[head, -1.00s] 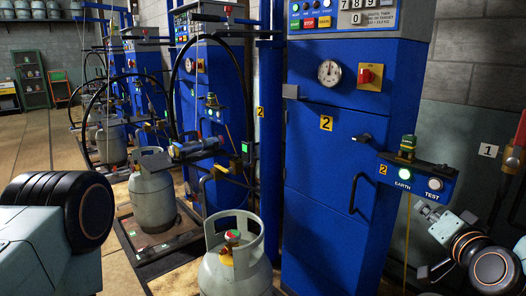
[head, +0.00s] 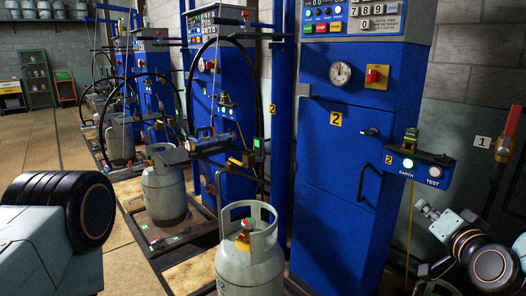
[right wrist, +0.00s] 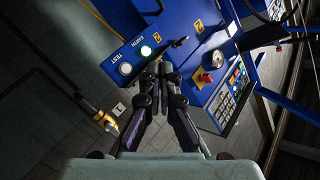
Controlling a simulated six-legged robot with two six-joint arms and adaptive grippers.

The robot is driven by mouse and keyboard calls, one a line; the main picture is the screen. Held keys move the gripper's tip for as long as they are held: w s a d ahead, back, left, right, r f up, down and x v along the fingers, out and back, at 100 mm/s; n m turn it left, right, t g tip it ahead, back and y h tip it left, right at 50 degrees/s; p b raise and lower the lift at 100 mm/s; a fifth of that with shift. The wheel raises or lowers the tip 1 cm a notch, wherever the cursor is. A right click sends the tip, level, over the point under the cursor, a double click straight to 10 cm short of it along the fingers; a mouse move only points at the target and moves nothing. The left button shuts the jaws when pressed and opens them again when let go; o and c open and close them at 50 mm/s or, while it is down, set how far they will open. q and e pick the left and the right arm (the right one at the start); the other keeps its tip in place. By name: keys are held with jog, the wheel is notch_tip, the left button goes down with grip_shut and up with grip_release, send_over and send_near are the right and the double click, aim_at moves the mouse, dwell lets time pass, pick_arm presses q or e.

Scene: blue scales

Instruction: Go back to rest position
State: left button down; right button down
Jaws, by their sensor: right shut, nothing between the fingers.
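My right gripper (right wrist: 160,68) is shut and empty in the right wrist view, its two dark fingers together in front of the blue EARTH/TEST box (right wrist: 140,52). My left arm shows as a pale link with a black ringed joint at the lower left. My left gripper is outside the picture.
A blue scale cabinet (head: 350,160) marked 2 stands ahead. A grey gas cylinder (head: 250,262) is in front of it, with another cylinder (head: 165,195) on a scale platform behind. Open floor (head: 60,150) lies left.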

jog(key=s+a+f+n+g+y, duration=0.15)
jog(key=s+a+f+g, duration=0.35)
jog(key=f, duration=0.5)
jog(key=s+a+f+n+g+y, duration=0.1)
jog(key=s+a+f+n+g, duration=0.2)
jog(key=s+f, duration=0.6)
jog(key=s+a+f+n+g, duration=0.1)
jog(key=s+f+g, duration=0.1)
jog(key=s+f, duration=0.3)
jog(key=s+a+f+n+g+h, duration=0.1)
jog(key=s+f+g, duration=0.2)
jog(key=s, duration=0.8)
jog(key=s+a+f+n+g, duration=0.1)
jog(key=s+a+f+g, duration=0.1)
jog(key=s+f, duration=0.4)
jog(key=shift+s+f+g, duration=0.4)
jog(key=shift+s+g, duration=0.3)
jog(key=shift+s, duration=0.4)
